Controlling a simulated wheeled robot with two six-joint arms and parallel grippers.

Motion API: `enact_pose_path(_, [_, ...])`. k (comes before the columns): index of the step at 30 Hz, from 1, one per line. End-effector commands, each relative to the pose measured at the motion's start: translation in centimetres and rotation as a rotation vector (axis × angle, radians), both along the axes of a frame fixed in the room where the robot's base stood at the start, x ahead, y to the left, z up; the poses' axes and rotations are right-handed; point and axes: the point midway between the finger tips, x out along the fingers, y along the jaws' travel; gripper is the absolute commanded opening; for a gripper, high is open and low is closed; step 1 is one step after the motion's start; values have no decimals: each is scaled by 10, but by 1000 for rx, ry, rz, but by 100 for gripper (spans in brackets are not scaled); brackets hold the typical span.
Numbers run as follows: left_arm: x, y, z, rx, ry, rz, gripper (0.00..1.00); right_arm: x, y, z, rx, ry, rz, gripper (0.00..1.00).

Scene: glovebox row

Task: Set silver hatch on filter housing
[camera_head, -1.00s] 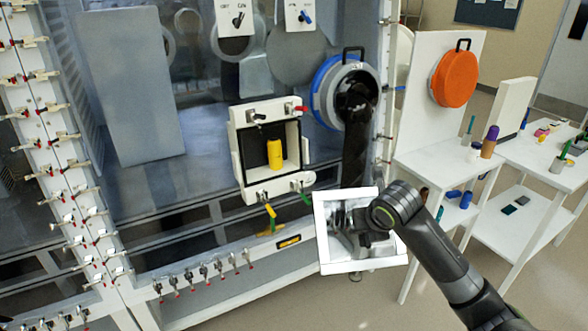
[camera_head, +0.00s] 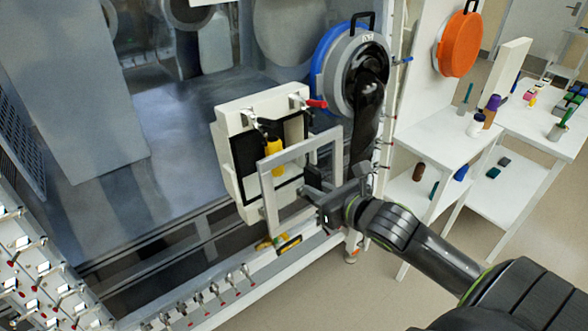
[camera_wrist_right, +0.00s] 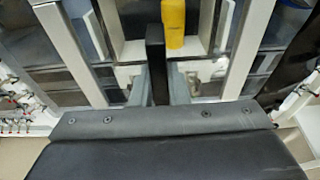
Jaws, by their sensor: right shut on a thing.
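The silver hatch (camera_head: 267,200) is a square frame with a see-through middle. My right gripper (camera_head: 322,200) is shut on it near its lower right side; in the right wrist view the jaws (camera_wrist_right: 157,88) close around a dark upright bar, and the hatch's pale side bars (camera_wrist_right: 246,48) run up on either side. The filter housing (camera_head: 226,160) is a white open box on the glovebox front with a yellow cylinder (camera_head: 274,158) inside. The hatch stands in front of the housing, offset right and low and overlapping it; I cannot tell whether they touch. My left gripper is not in view.
Toggle clamps sit on the housing's top edge, one with a red handle (camera_head: 316,103); its lower clamps are mostly hidden. A black glove (camera_head: 366,110) hangs from the blue-ringed port (camera_head: 322,68) close right of the hatch. A white side table (camera_head: 440,145) stands further right.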

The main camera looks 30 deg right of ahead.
Motion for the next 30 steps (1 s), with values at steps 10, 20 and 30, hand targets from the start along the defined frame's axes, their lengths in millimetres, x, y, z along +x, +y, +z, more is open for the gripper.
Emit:
enact_pose_path(10, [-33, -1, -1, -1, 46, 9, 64, 0, 0, 1, 1, -22, 1, 0])
enact_pose_path(20, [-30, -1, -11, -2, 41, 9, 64, 4, 1, -1, 1, -24, 1, 0])
enact_pose_path(30, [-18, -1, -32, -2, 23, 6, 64, 35, 3, -6, 1, -24, 0, 0])
